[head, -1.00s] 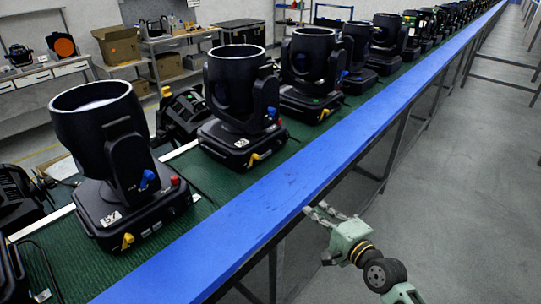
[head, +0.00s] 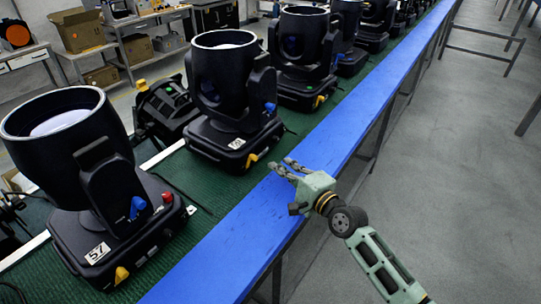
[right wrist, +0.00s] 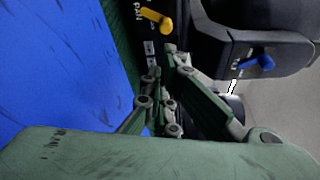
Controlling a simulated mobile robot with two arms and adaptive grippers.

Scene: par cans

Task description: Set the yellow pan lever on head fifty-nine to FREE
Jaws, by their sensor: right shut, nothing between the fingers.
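The middle black moving head (head: 222,85) carries a small white tag (head: 237,143), which is hard to read but seems to be 59. Its yellow pan lever (head: 251,160) sits low on the base's side facing the blue rail, tilted. My right gripper (head: 284,166) is over the rail, to the right of that lever and apart from it, shut and empty. In the right wrist view the yellow lever (right wrist: 156,20) shows beside the word PAN, beyond my fingertips (right wrist: 161,62). A blue lever (right wrist: 257,63) is at the right there. My left gripper is out of view.
A nearer head (head: 68,135) tagged 57 has its own yellow lever (head: 121,275). The blue rail (head: 215,262) runs along the green belt (head: 185,185). More heads stand in a row behind. Grey floor (head: 455,150) at the right is open.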

